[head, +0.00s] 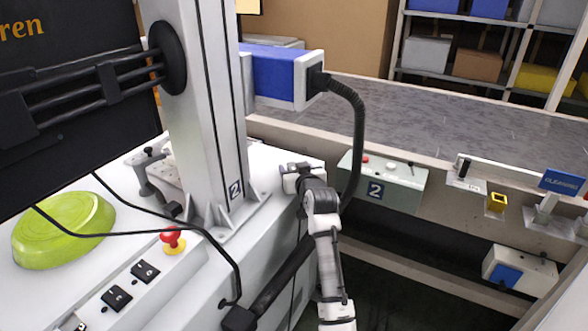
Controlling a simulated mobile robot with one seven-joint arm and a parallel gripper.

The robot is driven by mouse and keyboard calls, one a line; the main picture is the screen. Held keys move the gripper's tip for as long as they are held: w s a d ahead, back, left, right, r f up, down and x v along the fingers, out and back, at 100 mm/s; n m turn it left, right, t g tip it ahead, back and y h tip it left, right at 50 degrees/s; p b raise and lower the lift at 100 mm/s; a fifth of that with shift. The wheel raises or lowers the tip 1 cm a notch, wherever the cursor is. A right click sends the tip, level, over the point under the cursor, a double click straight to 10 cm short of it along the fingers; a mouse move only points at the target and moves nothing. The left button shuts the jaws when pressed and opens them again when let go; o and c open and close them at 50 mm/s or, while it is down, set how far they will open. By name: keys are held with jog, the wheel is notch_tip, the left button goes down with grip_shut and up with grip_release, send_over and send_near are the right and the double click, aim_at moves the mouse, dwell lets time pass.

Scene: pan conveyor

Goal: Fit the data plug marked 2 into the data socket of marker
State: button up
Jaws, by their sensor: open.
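I cannot make out a data plug marked 2 or a data socket for certain. A blue and white unit (280,75) on the column has a thick black ribbed cable (358,125) looping down from its right end. A "2" label sits on the grey column (210,130). Two black square fittings, one nearer (117,298) and one farther (145,270), lie on the white panel at lower left; their kind is unclear. My gripper (294,168) is at the white machine's right edge, right of the column and below the blue unit. It is open, and I see nothing held.
A red stop knob (172,237) stands on the white machine top (130,215), with a green dish (63,230) at left. Thin black cables cross the top. A white control box (385,180) marked 2 is on the conveyor's side. The grey belt (430,115) lies behind it.

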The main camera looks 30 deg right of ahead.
jog(key=shift+w, duration=0.2)
jog(key=c, duration=1.1)
